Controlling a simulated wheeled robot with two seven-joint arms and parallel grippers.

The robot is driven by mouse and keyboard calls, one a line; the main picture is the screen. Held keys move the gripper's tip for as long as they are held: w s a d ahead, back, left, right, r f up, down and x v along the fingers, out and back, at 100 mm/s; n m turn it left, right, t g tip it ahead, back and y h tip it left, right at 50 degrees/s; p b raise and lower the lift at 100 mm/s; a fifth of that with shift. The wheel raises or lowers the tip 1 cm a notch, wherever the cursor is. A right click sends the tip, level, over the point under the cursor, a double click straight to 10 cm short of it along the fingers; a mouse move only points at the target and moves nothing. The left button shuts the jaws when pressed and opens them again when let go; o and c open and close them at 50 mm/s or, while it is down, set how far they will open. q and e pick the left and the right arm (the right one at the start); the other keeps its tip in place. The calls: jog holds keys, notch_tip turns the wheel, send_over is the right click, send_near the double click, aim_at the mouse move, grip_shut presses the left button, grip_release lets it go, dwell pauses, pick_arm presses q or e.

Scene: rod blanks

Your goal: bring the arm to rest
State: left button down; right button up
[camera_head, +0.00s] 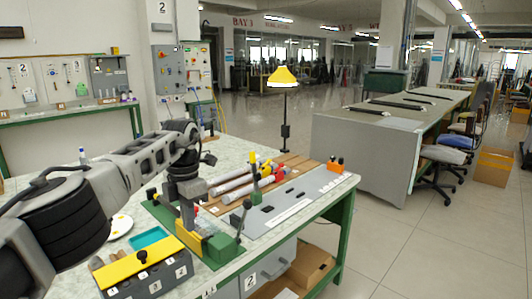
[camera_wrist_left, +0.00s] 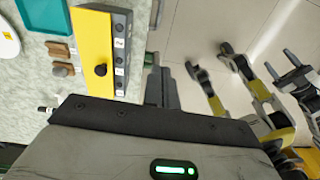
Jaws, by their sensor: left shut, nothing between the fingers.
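My left arm comes in from the left in the head view and reaches over the bench (camera_head: 75,175). Its gripper (camera_head: 187,218) points down beside the green and yellow fixture (camera_head: 215,245), empty. In the left wrist view the fingers (camera_wrist_left: 160,85) are together with nothing between them. The numbered box with a yellow top (camera_head: 140,262) stands at the bench's near edge; it also shows in the left wrist view (camera_wrist_left: 95,55). My right gripper cannot be made out.
Pale rods (camera_head: 232,183) with coloured ends lie on wooden slats behind the gripper. A grey plate (camera_head: 285,208), a teal tray (camera_head: 148,238) and a yellow lamp (camera_head: 284,77) are on the bench. Open floor (camera_head: 430,240) lies to the right. A cardboard box (camera_head: 308,262) sits below.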

pick_arm(q)
jog(key=s+d+f+g+h, duration=0.1)
jog(key=s+d+f+h, duration=0.15)
jog(key=d+f, duration=0.5)
jog(key=s+d+f+h, duration=0.1)
jog(key=d+f+h, duration=0.4)
jog(key=d, duration=0.4)
jog(key=s+d+f+n+t+h, duration=0.1)
jog(key=s+d+n+t+h, duration=0.3)
jog(key=s+d+n+h, duration=0.75)
jog(key=s+a+f+n+t+y, duration=0.1)
jog(key=a+f+n+t+y, duration=0.1)
jog(key=a+n+t+y, duration=0.6)
jog(key=a+f+n+t+y, duration=0.1)
jog(key=a+f+n+t, duration=0.3)
jog(key=n, duration=0.8)
jog(key=s+a+f+n+g+y, duration=0.2)
jog(key=s+a+f+n+y, duration=0.1)
jog(key=s+a+n, duration=0.2)
jog(key=s+a+f+n+g+y, duration=0.2)
jog(key=s+a+f+n+y, duration=0.1)
jog(key=s+a+n, duration=0.3)
jog(key=s+a+y, duration=0.1)
jog(key=s+a, duration=0.1)
jog(key=s, duration=0.1)
jog(key=shift+s, duration=0.3)
pick_arm(e)
jog(key=shift+w+r, duration=0.1)
jog(key=shift+w, duration=0.9)
